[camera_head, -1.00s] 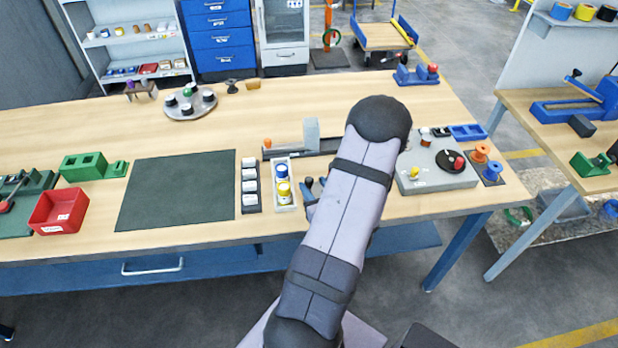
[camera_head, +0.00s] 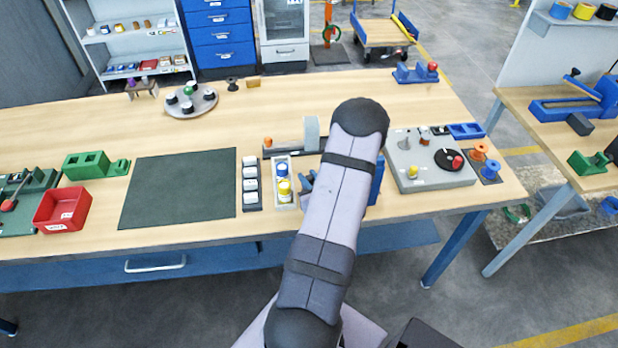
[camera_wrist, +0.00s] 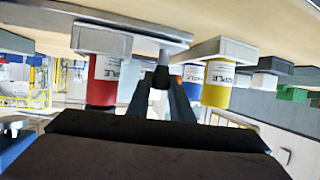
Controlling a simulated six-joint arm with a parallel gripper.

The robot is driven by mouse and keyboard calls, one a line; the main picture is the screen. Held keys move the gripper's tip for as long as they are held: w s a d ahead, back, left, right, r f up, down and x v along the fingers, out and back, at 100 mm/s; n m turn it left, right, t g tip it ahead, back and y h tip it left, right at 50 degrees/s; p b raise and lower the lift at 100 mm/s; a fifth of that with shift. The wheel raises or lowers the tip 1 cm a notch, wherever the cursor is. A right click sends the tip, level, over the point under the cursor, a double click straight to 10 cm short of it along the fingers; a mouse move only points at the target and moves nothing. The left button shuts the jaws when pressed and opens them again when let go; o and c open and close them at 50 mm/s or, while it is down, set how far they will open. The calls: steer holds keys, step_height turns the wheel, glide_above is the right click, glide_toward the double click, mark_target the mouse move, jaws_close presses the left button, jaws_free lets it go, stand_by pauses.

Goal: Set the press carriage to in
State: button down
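The press (camera_head: 285,152) stands mid-table in the head view, a dark rail with an orange knob at its left end. An upright grey block (camera_head: 312,132), which looks like its carriage, stands on the rail just left of my arm. My arm hides the rail's right part. Blue-grey parts, apparently of my gripper (camera_head: 307,183), show at the arm's left edge, in front of the press and beside the white tray. In the wrist view, upside down, the dark fingers of my gripper (camera_wrist: 163,78) come close together at mid-picture. Whether they touch or hold anything is unclear.
The wrist view shows a red labelled cylinder (camera_wrist: 103,80) and a yellow one (camera_wrist: 217,86) beside the fingers. The green mat (camera_head: 180,188) is bare.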

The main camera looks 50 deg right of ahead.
steer(key=shift+s+d+b, duration=0.4)
steer(key=shift+s+d, duration=0.9)
steer(key=shift+s, duration=0.05)
steer(key=shift+w, duration=0.1)
steer(key=c, duration=1.6)
jaws_free()
steer(key=shift+o, duration=0.2)
steer(key=shift+a, duration=0.1)
steer(key=b+v, duration=0.2)
steer(key=v, duration=0.3)
steer(key=shift+s+a+r, duration=0.1)
steer(key=shift+s+r, duration=0.05)
steer(key=shift+s, duration=0.25)
steer(key=shift+v, duration=0.75)
steer(key=shift+w+r, duration=0.1)
